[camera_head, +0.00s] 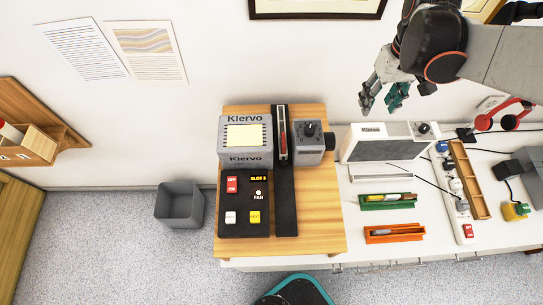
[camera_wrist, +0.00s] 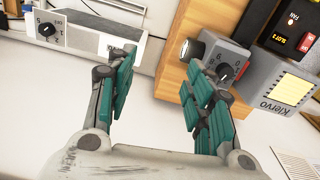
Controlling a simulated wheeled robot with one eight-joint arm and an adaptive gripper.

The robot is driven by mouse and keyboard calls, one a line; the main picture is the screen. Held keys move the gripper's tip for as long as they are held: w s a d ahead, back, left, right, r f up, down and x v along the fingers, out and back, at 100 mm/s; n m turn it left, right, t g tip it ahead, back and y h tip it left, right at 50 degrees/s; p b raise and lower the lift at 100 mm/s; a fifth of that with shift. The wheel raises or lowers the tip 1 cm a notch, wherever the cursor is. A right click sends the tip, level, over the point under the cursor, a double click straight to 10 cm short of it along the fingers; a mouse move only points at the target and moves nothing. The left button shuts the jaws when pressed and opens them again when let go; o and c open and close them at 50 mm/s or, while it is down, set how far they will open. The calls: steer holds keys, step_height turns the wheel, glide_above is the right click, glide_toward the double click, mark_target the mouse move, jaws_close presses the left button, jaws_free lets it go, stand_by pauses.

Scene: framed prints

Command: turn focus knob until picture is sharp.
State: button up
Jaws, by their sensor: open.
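A grey Klervo projector (camera_head: 246,155) sits on a wooden stand, with a lit yellowish striped panel on top. Its grey front block (camera_head: 307,142) carries a dark round knob (camera_head: 310,128) with markings around it. In the wrist view the knob (camera_wrist: 224,72) is close by the right finger, beside the round lens (camera_wrist: 187,50). My gripper (camera_head: 382,99) is open and empty, above and to the right of the projector, near the wall; its green-padded fingers (camera_wrist: 160,82) are spread wide. No projected picture shows in either view.
A white Klervo unit (camera_head: 378,148) with its own dark knob (camera_head: 424,128) stands on the white table to the right. Green (camera_head: 388,201) and orange (camera_head: 394,233) trays, a power strip (camera_head: 455,190) and cables lie around it. A grey bin (camera_head: 180,205) stands on the floor at left.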

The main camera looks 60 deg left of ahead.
mark_target(310, 129)
steer(key=s+a+f+n, duration=0.1)
steer(key=s+a+f, duration=0.2)
steer(key=s+f, duration=0.1)
steer(key=s+a+f+n, duration=0.1)
steer(key=s+a+f, duration=0.2)
steer(key=f, duration=0.1)
steer(key=s+a+f+n, duration=0.1)
steer(key=s+a+f, duration=0.2)
steer(key=s+f, duration=0.1)
steer(key=shift+s+a+f, duration=0.15)
steer(key=shift+s+a, duration=0.1)
steer(key=shift+s, duration=0.1)
steer(key=shift+a+f, duration=0.1)
steer(key=shift+f, duration=0.2)
steer(key=shift+w, duration=0.1)
steer(key=c, duration=1.1)
